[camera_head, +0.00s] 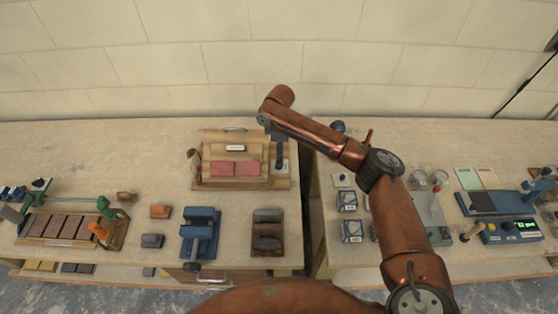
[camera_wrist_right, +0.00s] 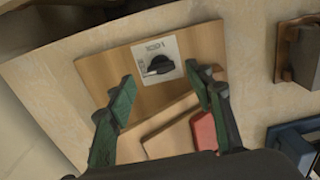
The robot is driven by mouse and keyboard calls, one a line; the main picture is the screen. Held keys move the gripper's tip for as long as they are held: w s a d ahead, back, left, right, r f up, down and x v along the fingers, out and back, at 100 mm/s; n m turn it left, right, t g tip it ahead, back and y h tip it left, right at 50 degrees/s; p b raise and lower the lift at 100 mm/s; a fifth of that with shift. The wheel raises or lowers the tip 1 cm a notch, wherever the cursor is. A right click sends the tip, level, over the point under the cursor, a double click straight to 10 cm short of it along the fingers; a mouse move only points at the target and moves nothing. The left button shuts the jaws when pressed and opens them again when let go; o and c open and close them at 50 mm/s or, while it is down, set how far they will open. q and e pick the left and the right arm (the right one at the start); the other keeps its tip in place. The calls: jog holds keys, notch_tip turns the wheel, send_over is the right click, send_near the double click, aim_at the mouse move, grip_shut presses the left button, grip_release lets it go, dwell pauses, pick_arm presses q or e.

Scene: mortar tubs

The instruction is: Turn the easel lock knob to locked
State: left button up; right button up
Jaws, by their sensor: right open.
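The easel (camera_head: 200,183) is a wooden stand on the left table, holding reddish slabs (camera_head: 236,169). Its lock knob (camera_wrist_right: 158,66) is black and round with a raised grip, mounted on a pale plate (camera_wrist_right: 151,52) with small printed marks I cannot read. In the right wrist view my right gripper (camera_wrist_right: 160,76) is open, its green-padded fingers on either side of the knob, apart from it. In the head view my right gripper (camera_head: 279,150) points down at the easel's right side and hides the knob. My left gripper is not in view.
A blue vise-like fixture (camera_head: 201,232) and a dark block rack (camera_head: 267,232) stand in front of the easel. A clamp stand (camera_head: 105,208) is at left. A gap separates the two tables. Small boxes (camera_head: 348,201) and a blue instrument (camera_head: 511,231) sit on the right table.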

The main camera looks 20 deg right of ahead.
notch_tip(320, 180, down, 3)
jog(key=shift+r, duration=0.1)
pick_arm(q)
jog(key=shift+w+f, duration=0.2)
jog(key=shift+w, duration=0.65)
pick_arm(e)
jog(key=shift+f, duration=0.7)
jog(key=shift+c, duration=0.4)
